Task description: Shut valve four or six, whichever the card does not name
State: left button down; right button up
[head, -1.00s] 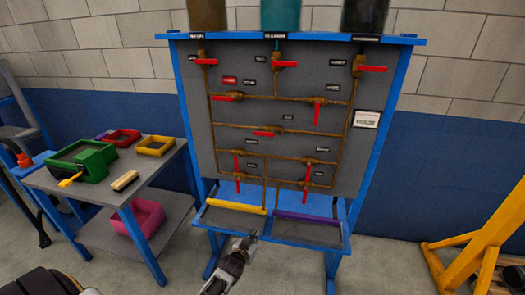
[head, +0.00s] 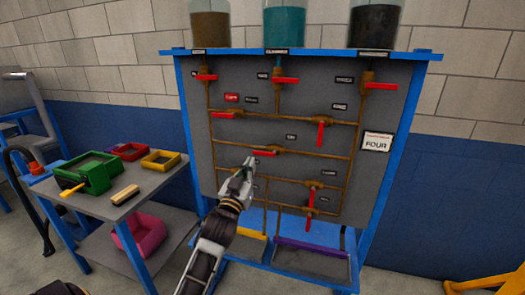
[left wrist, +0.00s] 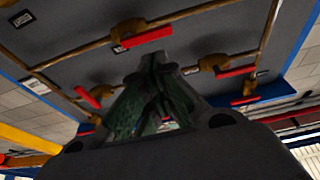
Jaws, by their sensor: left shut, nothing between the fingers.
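The card (head: 376,142) at the panel's right side reads "FOUR". The valves have red handles on brass pipes; their small labels are too small to read surely. My left gripper (head: 250,163) is shut and empty, just below the middle valve's red handle (head: 265,153); I cannot tell whether they touch. In the left wrist view its fingertips (left wrist: 152,58) lie below a level red handle (left wrist: 147,37). A right valve handle (head: 321,133) hangs down. My left arm hides the lower-left valves.
The grey panel (head: 235,140) stands in a blue frame with brown, teal and black tanks above. Yellow-edged and purple-edged trays (head: 310,262) lie below it. A side table at left holds a green bin (head: 90,172), other bins and a brush (head: 125,194).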

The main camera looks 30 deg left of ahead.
pick_arm(q)
jog(key=r, duration=0.1)
jog(key=s+r, duration=0.1)
jog(key=r, duration=0.1)
jog(key=shift+s+r+t, duration=0.1)
jog(key=shift+r+t, duration=0.15)
jog(key=shift+t, duration=0.15)
pick_arm(e)
jog(key=shift+w+d+f, duration=0.1)
jog(key=shift+w+d, duration=0.05)
jog(key=shift+w, duration=0.45)
jog(key=shift+s, duration=0.3)
pick_arm(q)
notch_tip(320, 180, up, 3)
jog(key=p, duration=0.2)
send_over(265, 153)
jog(key=s+a, duration=0.2)
jog(key=s, duration=0.1)
jog(key=f, duration=0.3)
jog(key=shift+w+d+f, duration=0.15)
jog(key=shift+w+f, duration=0.1)
jog(key=shift+f, duration=0.1)
pick_arm(e)
jog(key=shift+s+a+r, duration=0.55)
jog(key=shift+a+r, duration=0.3)
jog(key=shift+w, duration=0.3)
